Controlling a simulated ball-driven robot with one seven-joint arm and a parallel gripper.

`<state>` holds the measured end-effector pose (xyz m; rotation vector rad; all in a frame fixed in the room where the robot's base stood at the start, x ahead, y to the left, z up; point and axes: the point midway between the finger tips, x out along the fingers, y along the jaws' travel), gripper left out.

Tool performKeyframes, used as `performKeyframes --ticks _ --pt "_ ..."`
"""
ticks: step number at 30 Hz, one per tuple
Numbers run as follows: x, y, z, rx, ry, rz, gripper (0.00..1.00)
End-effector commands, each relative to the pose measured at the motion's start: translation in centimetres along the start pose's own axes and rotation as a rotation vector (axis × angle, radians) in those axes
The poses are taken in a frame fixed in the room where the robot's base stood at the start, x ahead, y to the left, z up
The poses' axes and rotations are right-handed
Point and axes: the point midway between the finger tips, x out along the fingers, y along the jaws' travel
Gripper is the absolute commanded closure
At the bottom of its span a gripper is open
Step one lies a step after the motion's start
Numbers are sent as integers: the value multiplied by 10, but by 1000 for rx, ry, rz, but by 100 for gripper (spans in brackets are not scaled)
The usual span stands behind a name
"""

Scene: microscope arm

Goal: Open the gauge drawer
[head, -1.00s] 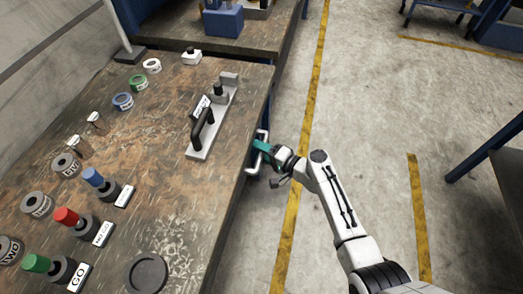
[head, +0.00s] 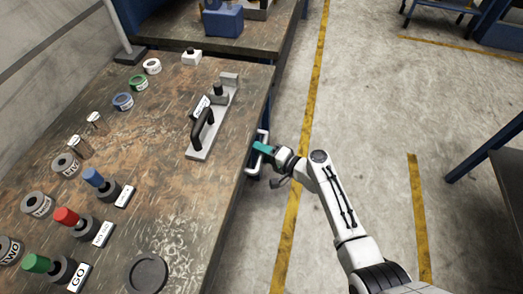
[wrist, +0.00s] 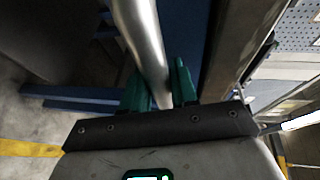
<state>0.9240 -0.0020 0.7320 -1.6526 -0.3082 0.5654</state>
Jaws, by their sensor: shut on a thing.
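The drawer's metal handle bar (head: 262,138) stands out from the bench's right side, just below the tabletop edge. It also shows in the wrist view as a thick silver bar (wrist: 143,35) running down between the fingers. My gripper (head: 262,149) has green fingers and is shut on the handle. In the wrist view my gripper (wrist: 160,88) has one finger on each side of the bar. The drawer front is mostly hidden under the tabletop in the head view, and I cannot tell how far it stands out.
The worn bench top (head: 165,190) holds a black-handled fixture (head: 207,125), several ring gauges and plug gauges with red, green and blue ends. Open concrete floor (head: 370,110) with yellow lines lies to the right. A dark table (head: 508,165) stands at the right edge.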

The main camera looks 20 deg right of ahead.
Motion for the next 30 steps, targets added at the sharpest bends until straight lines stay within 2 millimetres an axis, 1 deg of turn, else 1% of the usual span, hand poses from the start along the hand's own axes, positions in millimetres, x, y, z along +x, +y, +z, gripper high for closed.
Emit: performKeyframes --ticks 5,8,11,14,30 --pt "-10 4 -4 0 1 2 100" --pt "-24 7 -10 1 3 2 100" --pt "-42 12 -18 2 5 2 100" --pt "-64 17 -27 2 6 2 100" --pt "-200 49 -83 2 6 3 100"
